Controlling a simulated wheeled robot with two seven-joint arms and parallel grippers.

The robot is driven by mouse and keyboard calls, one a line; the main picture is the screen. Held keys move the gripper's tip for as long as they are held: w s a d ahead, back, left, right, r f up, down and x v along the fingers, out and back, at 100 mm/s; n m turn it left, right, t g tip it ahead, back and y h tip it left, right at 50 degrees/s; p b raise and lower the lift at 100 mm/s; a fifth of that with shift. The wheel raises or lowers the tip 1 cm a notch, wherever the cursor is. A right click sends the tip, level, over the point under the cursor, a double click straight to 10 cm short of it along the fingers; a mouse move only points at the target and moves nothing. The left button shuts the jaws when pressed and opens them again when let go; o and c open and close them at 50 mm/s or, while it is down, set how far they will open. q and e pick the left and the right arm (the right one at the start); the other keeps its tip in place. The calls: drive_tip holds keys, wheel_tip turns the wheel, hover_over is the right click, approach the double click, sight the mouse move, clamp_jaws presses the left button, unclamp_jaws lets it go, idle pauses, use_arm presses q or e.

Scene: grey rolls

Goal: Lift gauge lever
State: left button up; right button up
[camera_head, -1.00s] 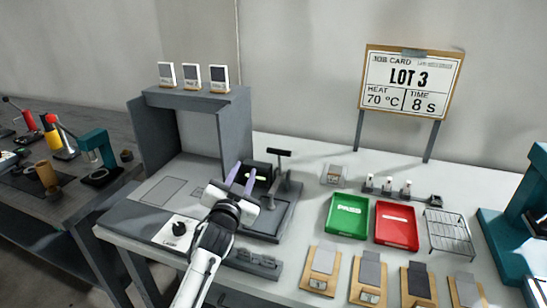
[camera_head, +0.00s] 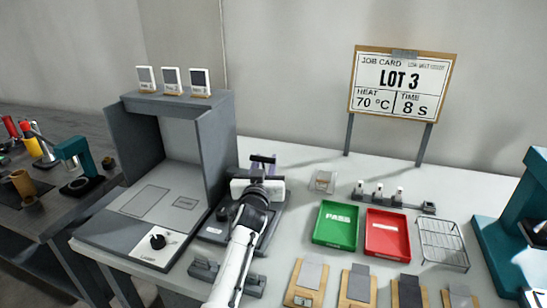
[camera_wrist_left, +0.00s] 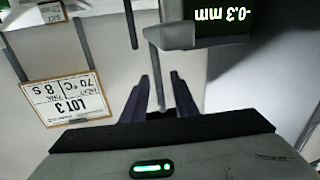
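The gauge stands on a dark base plate (camera_head: 214,230) in the middle of the bench. Its black T-shaped top (camera_head: 263,160) shows just above my left gripper in the head view; the gripper and arm hide most of the rest. In the left wrist view, its display (camera_wrist_left: 224,20) reads -0.3 mm upside down. My left gripper (camera_head: 258,184) is at the gauge. Its two dark fingers (camera_wrist_left: 159,95) are apart in the wrist view, with a thin rod (camera_wrist_left: 159,78) showing between them. I cannot tell which part is the lever or whether a finger touches it. My right gripper is not in view.
A grey open-fronted housing (camera_head: 215,140) stands close left of the gauge. A green PASS tray (camera_head: 336,240), a red tray (camera_head: 387,250) and a wire rack (camera_head: 442,244) lie to the right. The job card board (camera_head: 400,112) stands behind. A grey block (camera_head: 248,284) lies in front.

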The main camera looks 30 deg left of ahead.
use_arm(q)
drive_tip(key=shift+x, duration=0.8)
drive_tip(key=shift+s, duration=0.1)
clamp_jaws()
idle(0.8)
